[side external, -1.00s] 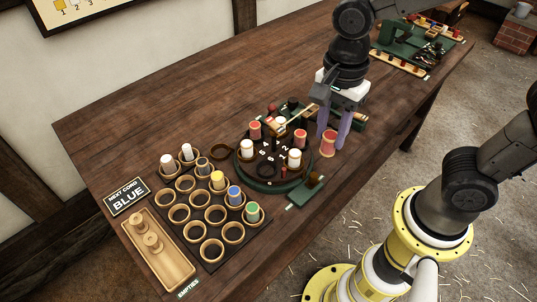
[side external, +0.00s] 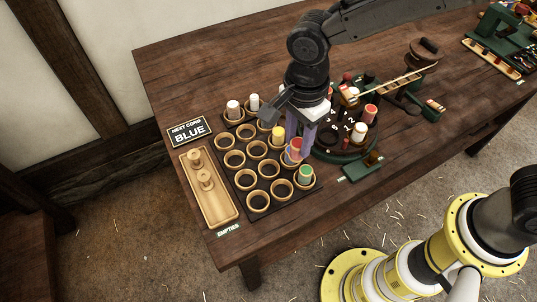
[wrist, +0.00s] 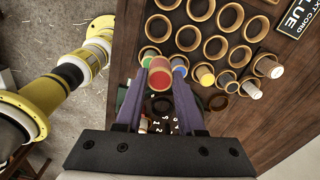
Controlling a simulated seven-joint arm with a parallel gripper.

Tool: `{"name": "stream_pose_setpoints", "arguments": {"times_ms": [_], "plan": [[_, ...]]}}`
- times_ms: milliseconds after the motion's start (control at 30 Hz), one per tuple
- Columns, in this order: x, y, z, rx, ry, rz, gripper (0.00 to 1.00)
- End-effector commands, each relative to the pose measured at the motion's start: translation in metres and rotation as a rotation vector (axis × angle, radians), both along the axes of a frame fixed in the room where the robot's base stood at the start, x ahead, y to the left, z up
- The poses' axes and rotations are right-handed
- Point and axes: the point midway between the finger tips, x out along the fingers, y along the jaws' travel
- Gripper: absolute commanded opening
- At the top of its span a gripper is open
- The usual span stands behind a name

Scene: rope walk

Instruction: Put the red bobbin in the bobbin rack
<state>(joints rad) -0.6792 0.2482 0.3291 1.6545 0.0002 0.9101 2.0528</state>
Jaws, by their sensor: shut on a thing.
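The red bobbin (side external: 296,146) is held upright between the fingers of my gripper (side external: 300,146), over the right side of the bobbin rack (side external: 252,166). The wrist view also shows the red bobbin (wrist: 160,76) between the fingertips (wrist: 159,84). The rack is a dark board with rows of round wooden cups. It holds white bobbins (side external: 233,108) at the back, a yellow one (side external: 278,135), a blue one (wrist: 179,68) partly hidden by my gripper in the side view, and a green one (side external: 305,174). Several cups toward the left and front are empty.
A round dark turntable (side external: 345,155) stands close right of the rack, with another red bobbin (side external: 370,112) and a white one (side external: 358,132) on it. A wooden tray (side external: 220,207) with two empty spools lies left of the rack. A sign (side external: 188,130) reads "NEXT CORD BLUE".

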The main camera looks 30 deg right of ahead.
Motion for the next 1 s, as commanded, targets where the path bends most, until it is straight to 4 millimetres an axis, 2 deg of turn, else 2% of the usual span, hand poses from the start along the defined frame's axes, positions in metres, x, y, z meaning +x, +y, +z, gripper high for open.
{"name": "stream_pose_setpoints", "arguments": {"times_ms": [33,200,400,567,800,1000], "plan": [[0.009,0.007,-0.006,0.000,0.001,0.000,0.00],[0.028,0.023,-0.036,-0.003,0.003,0.000,0.00],[0.042,0.033,-0.056,0.000,0.000,0.000,0.00],[0.046,0.037,-0.063,0.000,0.000,0.000,0.00],[0.047,0.038,-0.092,-0.001,0.002,0.000,0.00],[0.048,0.038,-0.095,0.000,-0.001,0.000,0.00]]}}
